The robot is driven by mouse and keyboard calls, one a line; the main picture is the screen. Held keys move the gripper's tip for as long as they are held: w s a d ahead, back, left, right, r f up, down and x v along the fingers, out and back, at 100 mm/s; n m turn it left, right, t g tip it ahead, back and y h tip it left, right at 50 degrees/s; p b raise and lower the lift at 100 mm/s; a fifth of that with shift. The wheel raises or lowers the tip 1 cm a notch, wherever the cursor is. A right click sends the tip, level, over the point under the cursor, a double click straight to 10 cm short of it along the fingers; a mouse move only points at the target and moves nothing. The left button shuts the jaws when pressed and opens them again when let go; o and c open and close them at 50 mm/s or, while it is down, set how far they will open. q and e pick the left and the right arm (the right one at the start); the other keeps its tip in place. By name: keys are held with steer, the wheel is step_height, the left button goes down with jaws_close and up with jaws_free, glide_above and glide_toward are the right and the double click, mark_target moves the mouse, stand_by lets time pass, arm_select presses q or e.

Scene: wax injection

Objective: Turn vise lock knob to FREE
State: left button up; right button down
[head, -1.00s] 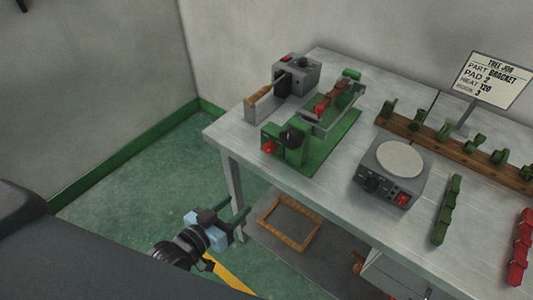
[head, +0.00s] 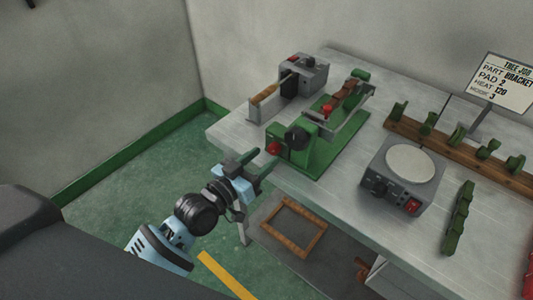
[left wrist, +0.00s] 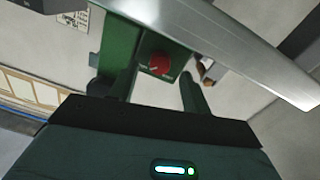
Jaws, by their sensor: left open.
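The green vise (head: 322,155) stands on the left part of the grey bench. A red knob (head: 273,148) sits on its front face, and a larger black knob (head: 297,137) is beside it. In the left wrist view the red knob (left wrist: 160,63) shows between the two fingers, beyond their tips, with small unreadable marks around it. My left gripper (head: 266,160) is open and empty, just in front of the red knob near the bench edge. I see no contact. My right gripper is not in view.
A grey unit with a round pad (head: 410,163) stands to the right. A wooden rack (head: 435,140) of green pieces and a sign (head: 503,82) are farther right. The floor left of the bench is clear.

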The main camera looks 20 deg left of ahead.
mark_target(274, 149)
arm_select(q)
steer(key=shift+x, duration=1.2)
steer(key=c, duration=0.8)
steer(key=shift+c, duration=1)
